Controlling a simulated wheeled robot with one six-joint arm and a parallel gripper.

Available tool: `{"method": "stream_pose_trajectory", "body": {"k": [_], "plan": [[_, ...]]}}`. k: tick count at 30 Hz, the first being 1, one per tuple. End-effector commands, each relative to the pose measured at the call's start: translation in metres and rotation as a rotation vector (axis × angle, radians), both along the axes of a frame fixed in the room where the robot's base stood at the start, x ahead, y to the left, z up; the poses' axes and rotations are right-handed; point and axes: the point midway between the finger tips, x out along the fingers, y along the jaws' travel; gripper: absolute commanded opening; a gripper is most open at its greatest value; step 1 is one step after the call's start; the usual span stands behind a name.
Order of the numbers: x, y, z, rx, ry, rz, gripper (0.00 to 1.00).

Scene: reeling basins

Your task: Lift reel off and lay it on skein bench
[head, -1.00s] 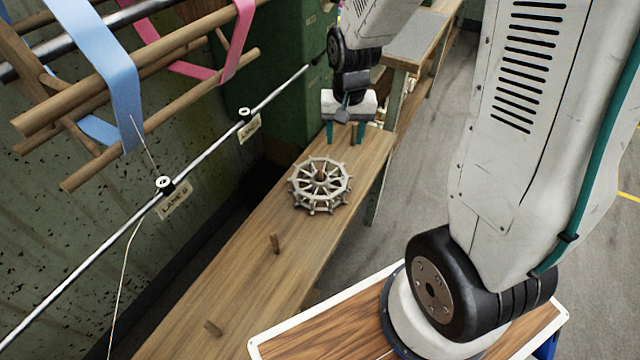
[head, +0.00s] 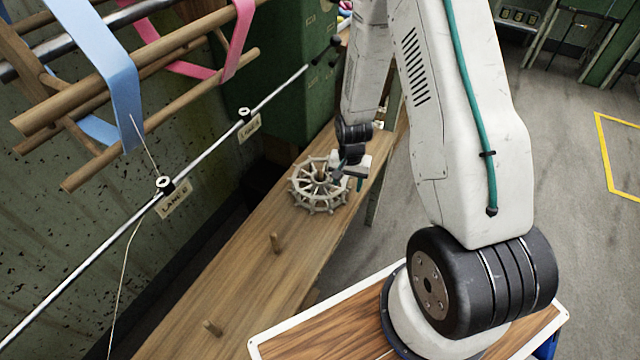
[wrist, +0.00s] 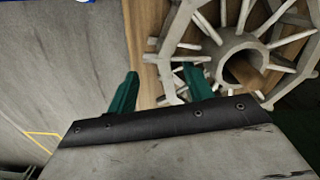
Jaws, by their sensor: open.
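The reel (head: 301,187) is a pale spoked wheel lying flat on a long wooden plank (head: 215,285), with a wooden peg (head: 320,174) standing up through its hub. My gripper (head: 350,178) is at the right side of the reel's rim, open and empty. In the wrist view, its two teal fingers (wrist: 161,72) point toward the reel (wrist: 212,28). The right finger overlaps the spokes and the left finger is over the plank's edge. I cannot tell whether the rim lies between them or touches them. No bench marked as the skein bench can be picked out.
Two more short pegs stand on the plank nearer me, one in the middle (head: 275,242) and one lower (head: 212,327). A metal rod (head: 215,144) with guides and lane tags runs along the left. Ribboned wooden bars (head: 120,85) hang above it. Grey floor lies to the right.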

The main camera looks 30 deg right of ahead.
Motion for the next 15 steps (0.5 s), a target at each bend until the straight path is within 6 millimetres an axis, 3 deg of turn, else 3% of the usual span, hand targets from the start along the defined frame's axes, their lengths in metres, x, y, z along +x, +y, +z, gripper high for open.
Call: {"method": "stream_pose_trajectory", "body": {"k": [6, 15], "plan": [[0.0, -0.003, -0.03, 0.001, 0.002, 0.0, 0.51], [0.001, -0.003, -0.033, 0.0, 0.0, 0.0, 0.49]]}}
